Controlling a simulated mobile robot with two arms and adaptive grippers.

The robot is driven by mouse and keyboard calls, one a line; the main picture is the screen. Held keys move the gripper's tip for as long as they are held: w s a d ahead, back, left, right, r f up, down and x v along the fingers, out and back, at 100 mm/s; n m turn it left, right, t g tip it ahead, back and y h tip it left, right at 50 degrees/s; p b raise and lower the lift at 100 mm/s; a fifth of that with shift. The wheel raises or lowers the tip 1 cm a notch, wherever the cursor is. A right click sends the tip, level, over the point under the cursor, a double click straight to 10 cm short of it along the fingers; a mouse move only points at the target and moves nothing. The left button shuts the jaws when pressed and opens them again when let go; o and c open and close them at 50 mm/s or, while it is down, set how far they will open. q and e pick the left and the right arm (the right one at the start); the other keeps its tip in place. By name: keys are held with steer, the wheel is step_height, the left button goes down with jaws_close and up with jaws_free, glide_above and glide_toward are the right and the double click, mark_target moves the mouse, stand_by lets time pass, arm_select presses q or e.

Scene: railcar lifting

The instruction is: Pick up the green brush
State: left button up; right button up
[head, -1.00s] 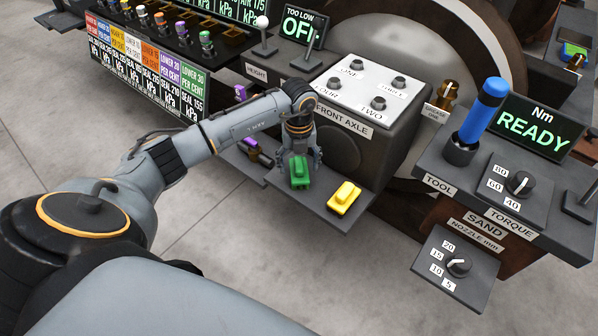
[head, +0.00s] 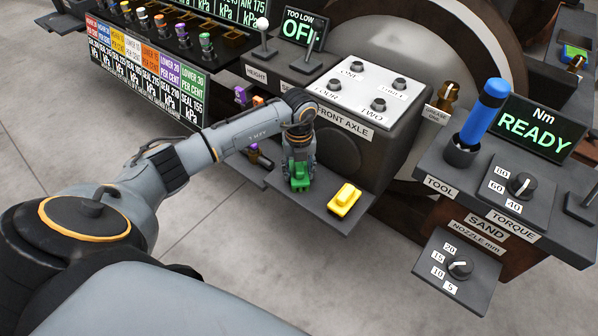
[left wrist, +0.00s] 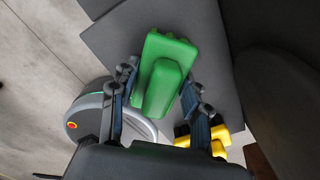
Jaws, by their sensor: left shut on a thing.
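The green brush (head: 300,183) is on the dark shelf (head: 328,213) below the front axle box in the head view. My left gripper (head: 299,172) points down over it and is shut on its raised grip. In the left wrist view the green brush (left wrist: 164,80) lies between the two fingers of my left gripper (left wrist: 158,95). Whether the brush is touching the shelf or just off it, I cannot tell. My right gripper is not in view.
A yellow brush (head: 344,199) lies on the shelf just right of the green one. The front axle box (head: 360,105) stands close behind. A purple item (head: 254,150) is left of my gripper. The floor in front is clear.

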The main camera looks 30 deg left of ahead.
mark_target(299, 165)
arm_select(q)
steer(key=shift+r, duration=0.6)
step_height(299, 165, up, 2)
steer(key=shift+r+p, duration=0.25)
steer(key=shift+p, duration=0.3)
steer(key=s+d+r+p, duration=0.2)
steer(key=s+d+r, duration=0.4)
steer(key=s+r, duration=0.3)
steer(key=s, duration=0.3)
steer(key=shift+s+r+p, duration=0.15)
steer(key=shift+s+p, duration=0.15)
steer(key=shift+p, duration=0.1)
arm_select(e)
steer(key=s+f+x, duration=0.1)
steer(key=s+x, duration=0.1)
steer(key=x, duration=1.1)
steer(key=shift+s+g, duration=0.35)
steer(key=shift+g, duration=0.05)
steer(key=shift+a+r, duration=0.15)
arm_select(q)
steer(key=o, duration=0.7)
steer(key=shift+c, duration=0.2)
steer(key=c, duration=0.3)
